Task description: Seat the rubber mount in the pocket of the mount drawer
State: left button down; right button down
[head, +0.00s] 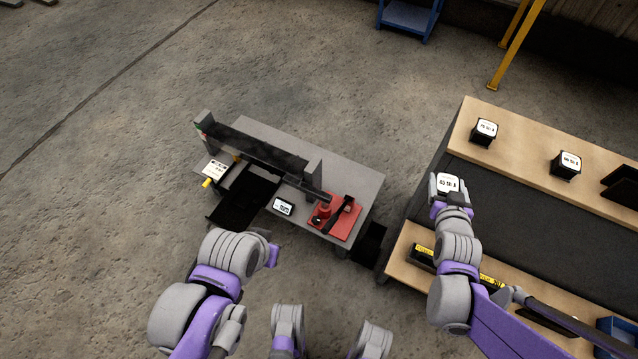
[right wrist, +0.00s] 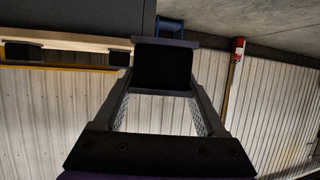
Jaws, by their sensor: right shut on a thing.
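My right gripper (head: 447,190) is shut on a rubber mount (head: 447,182), a small dark block with a white label on top whose print is hard to read. In the right wrist view the black mount (right wrist: 162,66) sits between the two fingers. It is held near the left edge of the bench. Two similar labelled dark blocks (head: 484,132) (head: 565,165) stand on the bench's back strip. A dark open drawer-like recess (head: 250,198) shows at the front left of the grey table; I cannot make out a pocket in it. My left arm is at lower left; its gripper's fingers are not clear.
The grey table (head: 350,178) carries a long dark bar between posts, a red plate (head: 338,222) with a tool, and a small display (head: 283,206). The wooden bench (head: 500,118) is at right, with a gap of floor between them. A blue bin (head: 617,335) is at lower right.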

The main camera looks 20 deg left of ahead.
aim_at(243, 199)
jog(key=j+u, duration=0.15)
jog(key=u, duration=1.15)
jog(key=i+j, duration=0.1)
jog(key=j, duration=0.2)
jog(key=i+j, duration=0.1)
jog(key=j, duration=0.2)
jog(key=i+j, duration=0.1)
jog(key=j, duration=0.2)
